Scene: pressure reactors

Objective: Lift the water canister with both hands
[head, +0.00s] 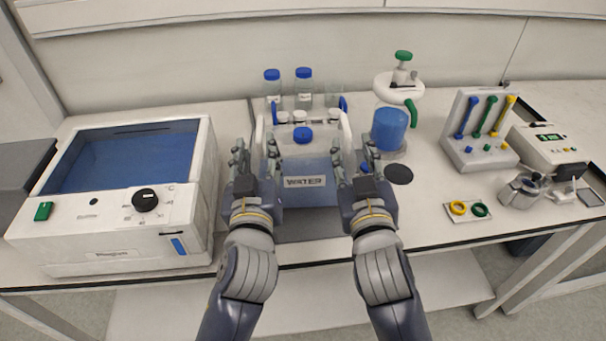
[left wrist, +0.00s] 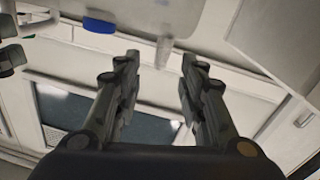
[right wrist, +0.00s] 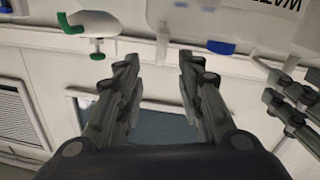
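The water canister (head: 305,168) stands upright on the bench, translucent with a blue cap (head: 303,135), a WATER label and a white handle on each side. My left gripper (head: 255,150) is open at its left handle (head: 261,135). In the left wrist view, a pale handle end (left wrist: 163,50) lies at the gap between the open fingertips (left wrist: 160,62). My right gripper (head: 353,150) is open at the right handle (head: 346,132). In the right wrist view, that handle (right wrist: 162,45) shows between the open fingertips (right wrist: 158,62). Whether either gripper touches a handle, I cannot tell.
A white water bath (head: 120,235) stands close on the left. Bottles with blue caps (head: 303,73) are behind the canister. A blue cylinder (head: 390,128) and a black disc (head: 399,174) are close on the right. Further right are a rack (head: 478,150) and a small device (head: 548,145).

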